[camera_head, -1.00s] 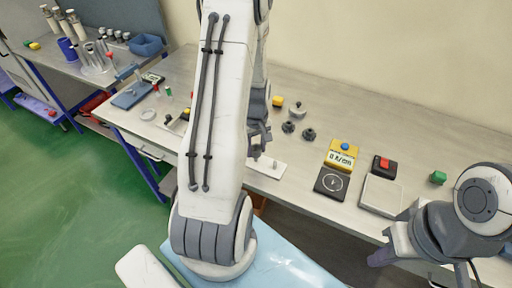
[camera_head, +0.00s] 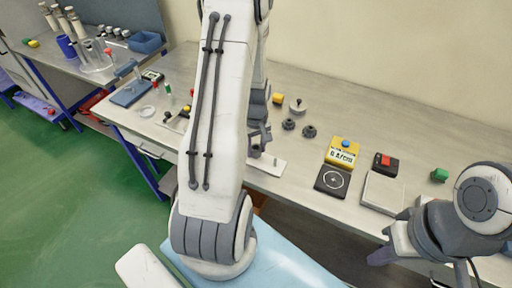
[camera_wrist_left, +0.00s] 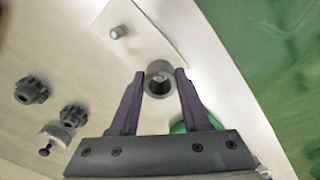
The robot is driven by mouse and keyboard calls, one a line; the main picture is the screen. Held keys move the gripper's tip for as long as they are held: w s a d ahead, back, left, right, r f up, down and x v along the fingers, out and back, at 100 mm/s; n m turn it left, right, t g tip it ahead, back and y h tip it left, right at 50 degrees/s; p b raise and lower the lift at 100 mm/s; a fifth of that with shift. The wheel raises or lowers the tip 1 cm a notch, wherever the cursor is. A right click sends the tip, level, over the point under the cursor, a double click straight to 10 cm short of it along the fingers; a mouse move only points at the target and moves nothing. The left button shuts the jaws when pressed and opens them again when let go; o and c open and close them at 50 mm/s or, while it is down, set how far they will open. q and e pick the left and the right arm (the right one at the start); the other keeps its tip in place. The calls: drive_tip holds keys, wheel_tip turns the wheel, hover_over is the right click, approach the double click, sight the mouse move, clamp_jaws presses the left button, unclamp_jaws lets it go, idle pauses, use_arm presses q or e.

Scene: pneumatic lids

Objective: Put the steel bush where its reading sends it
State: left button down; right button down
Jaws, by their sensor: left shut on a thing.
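The steel bush (camera_wrist_left: 160,78) is a short grey ring with an open bore. It shows in the left wrist view between the dark fingertips of my left gripper (camera_wrist_left: 157,76), which is shut on it. In the head view my left gripper (camera_head: 260,138) is over the work table near a white plate with a small peg (camera_head: 268,165); the bush is not clear there. The yellow meter (camera_head: 342,151) has a blue button and a small display that is too blurred to read surely. A black pad with a white circle (camera_head: 332,181) lies before it. My right gripper (camera_head: 382,256) is at the lower right.
Two dark gears (camera_head: 309,131) and a pale round knob (camera_head: 297,106) lie behind the white plate.

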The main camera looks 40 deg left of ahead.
use_arm(q)
drive_tip(key=shift+f+b, duration=0.75)
drive_tip(key=shift+f, duration=0.3)
idle(0.4)
drive_tip(key=shift+c, duration=1.4)
unclamp_jaws()
drive_tip(key=shift+o, duration=1.4)
drive_tip(key=shift+r, duration=0.1)
drive_tip(key=shift+r+p, duration=3.1)
drive_tip(key=shift+r, duration=0.4)
